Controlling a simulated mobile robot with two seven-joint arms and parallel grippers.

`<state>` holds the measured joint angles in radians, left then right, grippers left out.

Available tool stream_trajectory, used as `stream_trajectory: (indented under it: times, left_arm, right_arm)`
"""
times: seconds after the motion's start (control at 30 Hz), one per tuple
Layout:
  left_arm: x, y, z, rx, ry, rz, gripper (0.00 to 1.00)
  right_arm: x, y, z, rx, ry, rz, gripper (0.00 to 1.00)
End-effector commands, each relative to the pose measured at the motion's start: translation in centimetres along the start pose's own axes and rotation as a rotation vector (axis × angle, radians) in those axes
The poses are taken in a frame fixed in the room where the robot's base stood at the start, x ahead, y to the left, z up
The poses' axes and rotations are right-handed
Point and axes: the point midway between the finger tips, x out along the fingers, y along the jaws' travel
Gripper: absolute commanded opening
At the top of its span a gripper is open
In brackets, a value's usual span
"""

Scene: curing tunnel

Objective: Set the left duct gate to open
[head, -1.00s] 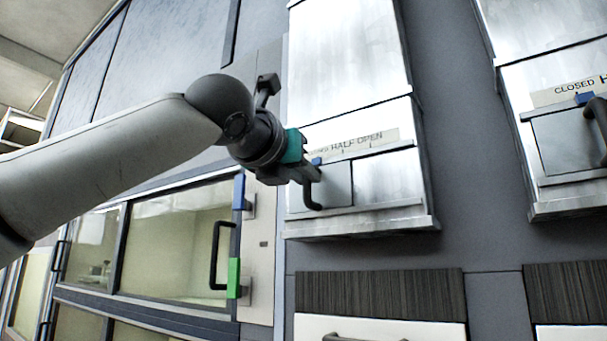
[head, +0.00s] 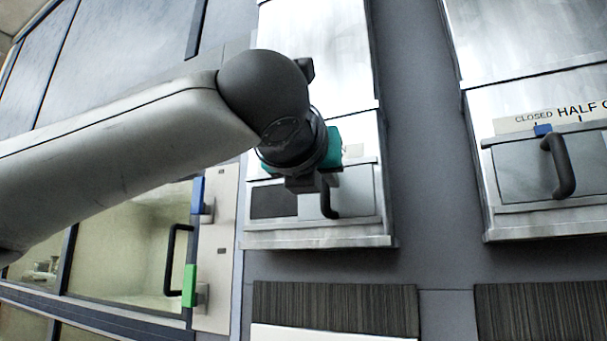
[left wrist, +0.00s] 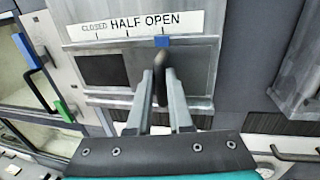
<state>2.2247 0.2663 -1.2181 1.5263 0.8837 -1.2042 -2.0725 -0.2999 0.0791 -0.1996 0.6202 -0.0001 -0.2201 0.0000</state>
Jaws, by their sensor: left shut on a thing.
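The left duct gate (head: 365,190) is a metal plate sliding in a metal duct front, with a dark upright handle (head: 327,200). It sits at the right end of its slot and leaves a dark opening (left wrist: 104,70) on its left. Its blue pointer (left wrist: 162,41) stands under OPEN on the scale strip (left wrist: 135,24) in the left wrist view. My left gripper (left wrist: 160,88) is shut on the handle. In the head view my left gripper (head: 320,183) hides most of the scale. My right gripper is not in view.
A second duct gate (head: 518,172) is at the right, its blue pointer (head: 543,130) under CLOSED. A glazed cabinet with a dark handle (head: 172,260) and a panel with blue (head: 197,195) and green (head: 190,285) parts stand left. Dark-fronted drawers (head: 335,309) are below.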

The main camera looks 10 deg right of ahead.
Motion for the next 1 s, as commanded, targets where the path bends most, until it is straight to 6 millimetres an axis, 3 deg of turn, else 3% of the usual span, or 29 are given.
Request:
stream_trajectory:
  times: [0.17,0.2,0.43,0.77,1.0]
  left_arm:
    - [-0.1,-0.4,0.0,0.003,-0.003,-0.010,0.00]
    - [-0.1,-0.4,0.0,0.003,-0.003,-0.010,0.22]
    - [-0.1,-0.2,0.0,0.003,-0.002,-0.007,0.48]
    - [-0.4,-0.1,0.0,0.002,-0.002,-0.004,0.48]
    - [-4.4,0.0,-0.1,0.001,-0.006,-0.004,0.48]
  right_arm:
    - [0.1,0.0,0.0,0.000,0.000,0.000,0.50]
    - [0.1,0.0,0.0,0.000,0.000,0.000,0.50]
    - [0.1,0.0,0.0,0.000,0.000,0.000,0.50]
    - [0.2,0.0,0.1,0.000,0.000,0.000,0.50]
    - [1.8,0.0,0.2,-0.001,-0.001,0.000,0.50]
